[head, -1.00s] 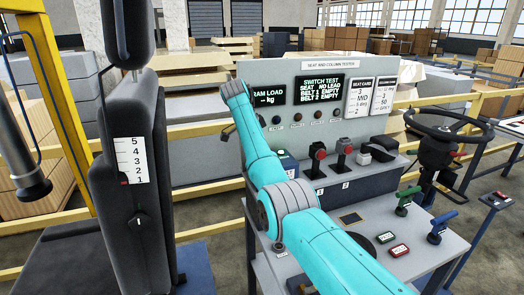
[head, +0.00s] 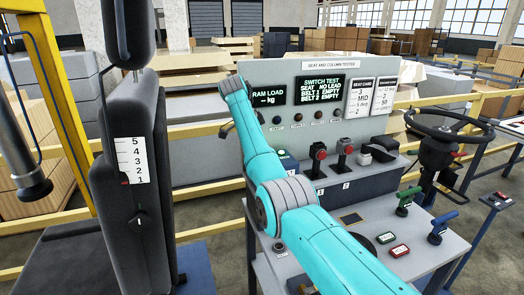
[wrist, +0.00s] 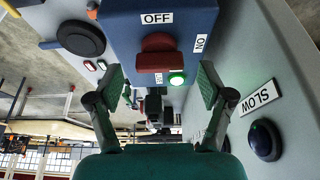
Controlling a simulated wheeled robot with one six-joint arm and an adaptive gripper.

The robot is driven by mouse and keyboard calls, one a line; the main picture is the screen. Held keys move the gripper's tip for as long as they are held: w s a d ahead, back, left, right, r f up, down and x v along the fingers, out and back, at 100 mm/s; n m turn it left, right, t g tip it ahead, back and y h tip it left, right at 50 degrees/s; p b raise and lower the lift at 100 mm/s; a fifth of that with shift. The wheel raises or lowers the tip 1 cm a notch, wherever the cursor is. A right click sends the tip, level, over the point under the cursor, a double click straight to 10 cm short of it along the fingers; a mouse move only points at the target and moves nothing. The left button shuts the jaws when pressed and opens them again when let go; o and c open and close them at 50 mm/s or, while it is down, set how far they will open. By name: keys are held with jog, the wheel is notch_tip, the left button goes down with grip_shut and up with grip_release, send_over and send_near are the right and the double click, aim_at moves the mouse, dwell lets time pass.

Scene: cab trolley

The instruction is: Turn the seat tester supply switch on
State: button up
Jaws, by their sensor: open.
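The supply switch is a red handle (wrist: 157,52) on a blue box (wrist: 120,22) in the wrist view. The box has an OFF label above the handle and an ON label to its right. A green lamp (wrist: 176,79) beside the handle is lit. My gripper (wrist: 162,82) is open, its two fingers apart on either side of the handle and lamp, with nothing between the pads. I cannot tell exactly which way the handle points. In the head view my arm hides the gripper and most of the box; a green glow (head: 281,153) shows there.
The tester panel (head: 345,110) stands behind, with lit displays reading RAM LOAD and SWITCH TEST. Red-topped stalks (head: 319,153), a steering wheel (head: 448,125) and green and blue handles stand to the right. A dark padded column (head: 135,190) stands left. A blue button (wrist: 264,140) labelled SLOW is near the gripper.

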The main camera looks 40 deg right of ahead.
jog(key=w+a, duration=0.3)
jog(key=a, duration=0.8)
jog(key=shift+w+a, duration=0.25)
